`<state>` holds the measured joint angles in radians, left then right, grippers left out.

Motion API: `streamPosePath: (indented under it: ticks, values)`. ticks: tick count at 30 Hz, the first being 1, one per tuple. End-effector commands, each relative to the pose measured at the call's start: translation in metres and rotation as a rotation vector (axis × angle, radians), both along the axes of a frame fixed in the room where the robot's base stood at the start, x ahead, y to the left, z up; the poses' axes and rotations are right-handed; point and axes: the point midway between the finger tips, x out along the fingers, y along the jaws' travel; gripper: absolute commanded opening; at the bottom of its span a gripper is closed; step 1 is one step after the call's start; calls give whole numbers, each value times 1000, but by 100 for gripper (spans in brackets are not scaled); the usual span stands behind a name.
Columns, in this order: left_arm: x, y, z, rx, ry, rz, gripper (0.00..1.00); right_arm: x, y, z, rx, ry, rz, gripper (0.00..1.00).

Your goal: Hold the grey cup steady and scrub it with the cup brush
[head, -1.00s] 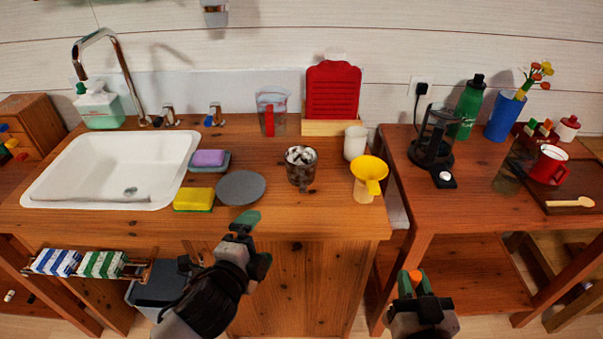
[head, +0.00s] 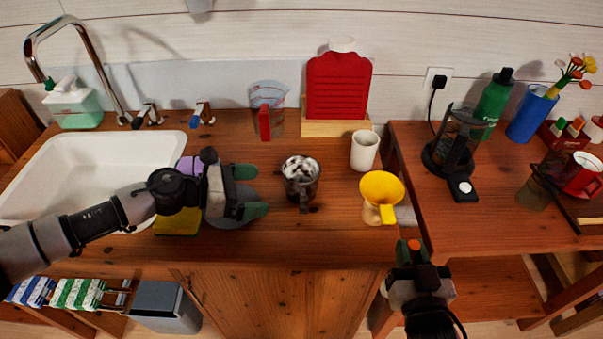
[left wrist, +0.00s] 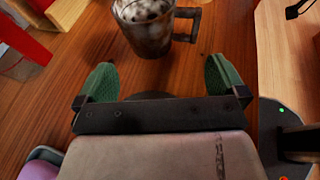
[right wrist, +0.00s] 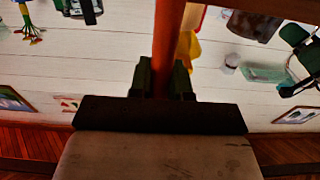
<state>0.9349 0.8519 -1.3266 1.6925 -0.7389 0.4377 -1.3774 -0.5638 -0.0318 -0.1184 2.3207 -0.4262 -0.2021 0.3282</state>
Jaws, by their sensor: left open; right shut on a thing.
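The grey cup (head: 300,184) stands upright on the wooden counter, dark with whitish patches, its handle towards the counter's front. My left gripper (head: 255,191) is open and level to the left of the cup, its green fingertips pointing at it with a gap between. In the left wrist view the cup (left wrist: 147,32) is just beyond the open fingers (left wrist: 160,76). My right gripper (head: 413,247) is shut on an orange handle (right wrist: 168,45), apparently the cup brush, in front of the counter's right end. The brush's head is not clearly visible.
A yellow funnel (head: 381,188) and white cup (head: 364,151) stand right of the grey cup. A yellow sponge (head: 176,222) and sink (head: 95,170) are left.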

Motion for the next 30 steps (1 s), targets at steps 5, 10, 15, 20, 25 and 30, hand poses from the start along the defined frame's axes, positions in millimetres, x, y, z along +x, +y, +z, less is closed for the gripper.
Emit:
streamPosePath:
  ticks: [5, 10, 15, 20, 25, 30]
  values:
    - [4, -11, -3, 3, -3, -5, 100, 0, 0, 1, 0, -1, 0, 0]
    - [10, -34, -11, 1, -2, -6, 100, 0, 0, 0, 0, -1, 0, 0]
    - [17, -57, -18, 1, -3, -5, 100, 0, 0, -2, 0, -1, 0, 0]
    - [23, -75, -25, 1, -2, -4, 100, 0, 0, -5, 0, -1, 0, 0]
    - [27, -87, -29, 2, -2, -3, 100, 0, 0, -7, 0, -1, 0, 0]
    - [28, -91, -29, 1, -1, -2, 100, 0, 0, -7, 0, -1, 0, 0]
